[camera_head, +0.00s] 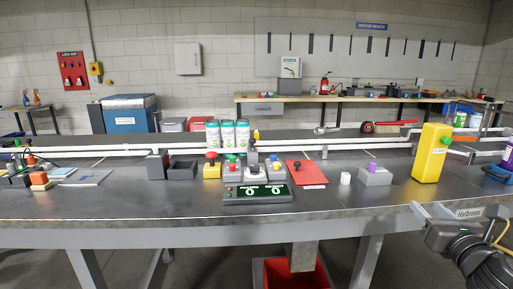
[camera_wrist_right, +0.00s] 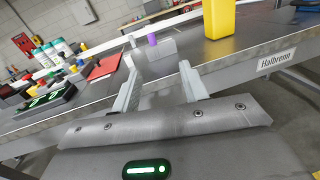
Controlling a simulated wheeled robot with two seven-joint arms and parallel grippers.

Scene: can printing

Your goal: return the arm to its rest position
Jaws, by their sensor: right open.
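My right gripper (camera_head: 458,212) is at the lower right of the head view, in front of the table's front edge. In the right wrist view its two fingers (camera_wrist_right: 160,75) are spread apart with nothing between them. They point towards the workbench (camera_wrist_right: 235,52), and the gripper looks clear of every object. My right forearm enters from the bottom right corner of the head view. My left arm and gripper are not in view.
The workbench (camera_head: 130,205) holds a yellow container (camera_head: 431,155), a grey block with a purple piece (camera_head: 374,175), a small white cylinder (camera_head: 345,178), a red plate (camera_head: 306,174) and a counter display (camera_head: 257,194). Three labelled cans (camera_head: 228,134) stand behind. A red bin (camera_head: 293,274) is below.

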